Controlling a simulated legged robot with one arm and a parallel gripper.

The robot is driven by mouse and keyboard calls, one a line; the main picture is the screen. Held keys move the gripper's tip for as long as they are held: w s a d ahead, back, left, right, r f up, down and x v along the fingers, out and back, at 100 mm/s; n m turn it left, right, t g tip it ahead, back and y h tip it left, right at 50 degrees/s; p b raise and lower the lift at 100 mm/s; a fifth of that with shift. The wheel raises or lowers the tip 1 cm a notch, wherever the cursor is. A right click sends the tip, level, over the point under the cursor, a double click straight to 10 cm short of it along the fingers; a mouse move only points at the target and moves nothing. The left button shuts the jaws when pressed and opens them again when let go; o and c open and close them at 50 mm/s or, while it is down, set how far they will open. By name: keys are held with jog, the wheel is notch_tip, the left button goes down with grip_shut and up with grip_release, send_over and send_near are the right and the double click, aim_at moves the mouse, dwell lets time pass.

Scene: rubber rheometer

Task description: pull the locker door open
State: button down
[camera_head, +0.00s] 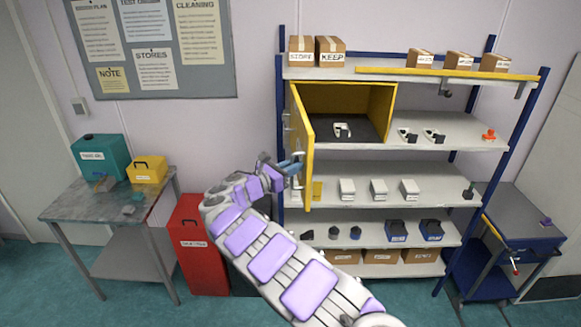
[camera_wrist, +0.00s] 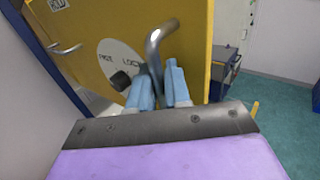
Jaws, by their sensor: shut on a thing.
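The yellow locker door (camera_head: 302,141) stands swung open on the left side of a yellow locker box (camera_head: 345,98) on the shelf rack. Inside the locker a small white and dark item (camera_head: 342,130) rests on a dark floor. My gripper (camera_head: 293,168) is at the outer face of the door. In the wrist view my blue fingers (camera_wrist: 160,85) are closed around the lower part of the curved grey door handle (camera_wrist: 157,45). The yellow door (camera_wrist: 180,40) also shows there, with a round white label and a dark knob (camera_wrist: 121,80).
The shelf rack (camera_head: 440,200) holds boxes, white blocks and blue bins. A grey side table (camera_head: 75,206) with teal and yellow cases and a red bin (camera_head: 196,245) stand to the left. A dark blue cart (camera_head: 525,232) stands right. Some green floor is clear.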

jog(key=shift+d+r, duration=0.1)
jog(key=shift+d, duration=0.25)
jog(key=c, duration=1.3)
grip_release()
jog(key=shift+a, duration=0.15)
jog(key=b+v, duration=0.1)
jog(key=v, duration=0.7)
jog(key=b+v, duration=0.2)
jog(key=v, duration=0.7)
jog(key=shift+a+f, duration=0.25)
jog(key=shift+a, duration=0.2)
